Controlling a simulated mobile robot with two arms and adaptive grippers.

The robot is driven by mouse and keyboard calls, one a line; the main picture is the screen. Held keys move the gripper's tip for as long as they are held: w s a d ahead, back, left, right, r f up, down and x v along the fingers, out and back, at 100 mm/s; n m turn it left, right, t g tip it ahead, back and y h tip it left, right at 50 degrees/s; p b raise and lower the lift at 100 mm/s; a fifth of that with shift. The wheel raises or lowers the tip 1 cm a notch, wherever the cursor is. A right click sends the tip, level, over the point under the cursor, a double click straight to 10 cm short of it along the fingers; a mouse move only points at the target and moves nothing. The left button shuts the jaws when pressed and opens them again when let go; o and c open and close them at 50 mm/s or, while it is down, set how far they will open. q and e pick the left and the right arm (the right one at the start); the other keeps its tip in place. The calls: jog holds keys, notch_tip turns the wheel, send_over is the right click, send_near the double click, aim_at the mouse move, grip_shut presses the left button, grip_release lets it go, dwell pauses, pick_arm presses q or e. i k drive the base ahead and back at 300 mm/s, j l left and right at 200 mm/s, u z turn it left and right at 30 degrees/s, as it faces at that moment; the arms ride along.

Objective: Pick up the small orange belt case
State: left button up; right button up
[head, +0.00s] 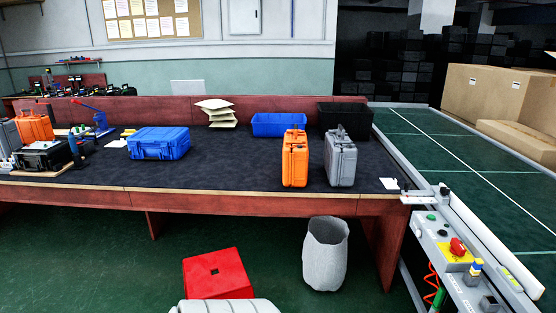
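An orange case (295,160) stands upright on the dark-topped workbench (230,180), towards its right side and close to the front. A grey case (341,160) stands upright just to its right, with a narrow gap between them. A second orange case (35,127) is at the far left of the bench, partly behind other items. I see no case on the green conveyor belt (490,170). Neither of my grippers is in view.
A blue case (158,143) lies on the bench; a blue bin (278,124) and black bin (345,116) stand behind. A red stool (217,273) and grey wastebasket (325,255) are on the floor in front. A control panel (462,258) runs along the conveyor. The bench middle is clear.

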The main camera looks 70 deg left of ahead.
aim_at(294, 151)
jog(key=u, duration=2.25)
